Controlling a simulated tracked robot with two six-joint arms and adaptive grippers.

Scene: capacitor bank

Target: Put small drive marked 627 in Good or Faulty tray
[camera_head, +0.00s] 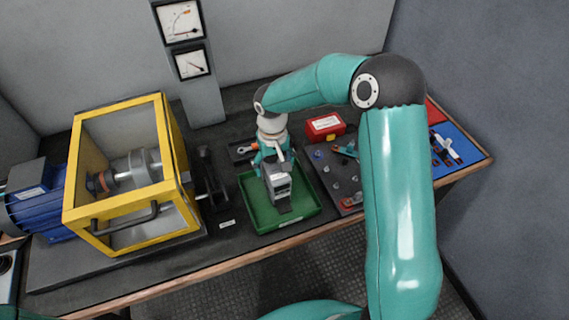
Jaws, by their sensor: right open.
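A small grey drive (279,186) stands in the green tray (255,222) near the middle of the table. Its marking is too small to read. My right gripper (271,164) reaches down from above and is at the drive's top end. Its jaws are open, and the drive is not gripped. The fingers partly hide the top of the drive, and I cannot tell whether they touch it. My left gripper is out of view. A red surface (434,114), perhaps another tray, shows partly behind my right arm.
A yellow-framed guard (120,222) stands left of the green tray, with a blue motor (45,208) beside it. A dark board (328,180) with small parts and a red box (325,125) lie right of the tray. A blue area (462,146) holds tools.

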